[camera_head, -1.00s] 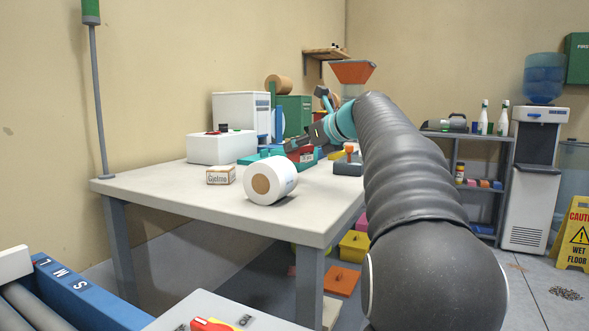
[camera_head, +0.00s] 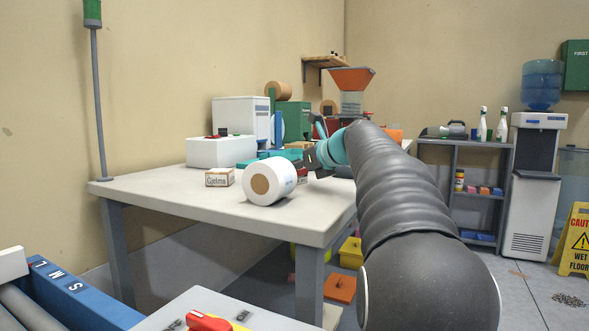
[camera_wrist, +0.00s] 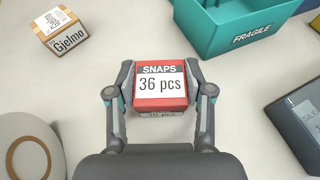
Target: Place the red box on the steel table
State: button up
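The red box (camera_wrist: 160,88), labelled "SNAPS 36 pcs", sits between the two fingers of my gripper (camera_wrist: 160,85) in the wrist view, with both fingers against its sides. In the head view my gripper (camera_head: 312,160) is low over the pale steel table (camera_head: 170,197), just behind a white roll (camera_head: 268,182). Only a sliver of the red box shows there, beside the roll. I cannot tell whether its underside touches the table.
A small "Gjelmo" box (camera_wrist: 60,31) and the roll (camera_wrist: 25,150) lie left of the red box. A teal "FRAGILE" bin (camera_wrist: 240,32) stands behind right, and a dark case (camera_wrist: 300,122) is at right. Bare tabletop surrounds the red box.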

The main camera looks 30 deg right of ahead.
jog(key=o, duration=0.4)
jog(key=shift+s+r, duration=0.15)
jog(key=shift+r, duration=0.1)
jog(key=p+v, duration=0.1)
jog(key=v, duration=1)
jog(key=shift+s+d, duration=0.2)
jog(key=shift+s, duration=0.15)
jog(key=shift+a, duration=0.1)
